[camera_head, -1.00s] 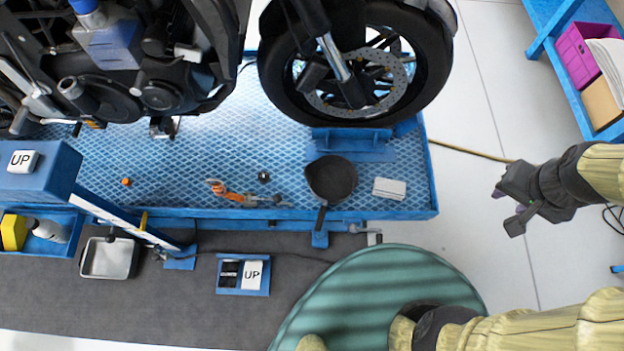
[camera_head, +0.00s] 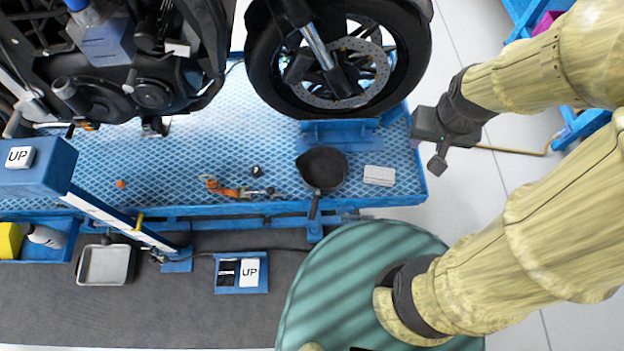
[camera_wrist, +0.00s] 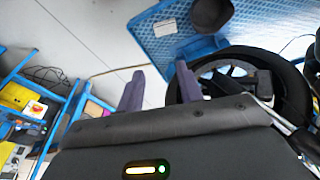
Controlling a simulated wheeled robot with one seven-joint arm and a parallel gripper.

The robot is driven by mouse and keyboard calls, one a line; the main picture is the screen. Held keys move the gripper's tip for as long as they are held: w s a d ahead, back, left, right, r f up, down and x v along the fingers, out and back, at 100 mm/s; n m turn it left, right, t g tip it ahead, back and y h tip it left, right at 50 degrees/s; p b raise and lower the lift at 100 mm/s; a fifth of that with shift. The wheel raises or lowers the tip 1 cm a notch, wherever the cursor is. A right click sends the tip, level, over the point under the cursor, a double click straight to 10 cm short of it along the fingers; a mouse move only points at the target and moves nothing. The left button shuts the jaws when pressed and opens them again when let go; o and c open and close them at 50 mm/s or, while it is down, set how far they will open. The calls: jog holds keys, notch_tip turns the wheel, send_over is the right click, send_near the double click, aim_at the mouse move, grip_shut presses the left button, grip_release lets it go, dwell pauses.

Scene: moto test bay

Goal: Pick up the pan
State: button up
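The black pan (camera_head: 322,167) lies on the blue lift platform (camera_head: 225,165), below the motorcycle's front wheel, with its handle (camera_head: 314,206) pointing toward the platform's near edge. My gripper (camera_head: 437,164) is to the right of the pan, beyond the platform's right end, and apart from it. In the wrist view my gripper (camera_wrist: 158,92) shows two separated fingers with nothing between them. The pan also shows in the wrist view (camera_wrist: 211,14) at the top, partly cut off, beyond the fingertips.
A white card-like block (camera_head: 379,175) lies right of the pan. An orange-handled tool (camera_head: 235,190) and a small dark part (camera_head: 256,171) lie left of it. The front wheel (camera_head: 340,60) stands just behind. A blue post (camera_head: 60,165) rises at left.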

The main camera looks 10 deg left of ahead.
jog(key=shift+o, duration=0.2)
jog(key=shift+a, duration=0.1)
jog(key=shift+o, duration=0.9)
jog(key=shift+f, duration=0.1)
jog(key=w+a+f+g+h+b, duration=0.2)
jog(key=w+a+f+b, duration=0.1)
jog(key=a+f+b, duration=1.6)
jog(key=a+f, duration=0.6)
jog(key=f, duration=0.3)
jog(key=shift+a+g, duration=0.3)
jog(key=shift+w+f+b, duration=0.1)
jog(key=shift+f+b, duration=0.1)
jog(key=shift+b, duration=0.1)
jog(key=b, duration=0.2)
send_over(316, 196)
jog(key=f, duration=0.8)
jog(key=a+f, duration=0.1)
jog(key=f, duration=0.2)
jog(key=shift+f, duration=0.4)
jog(key=shift+f, duration=0.1)
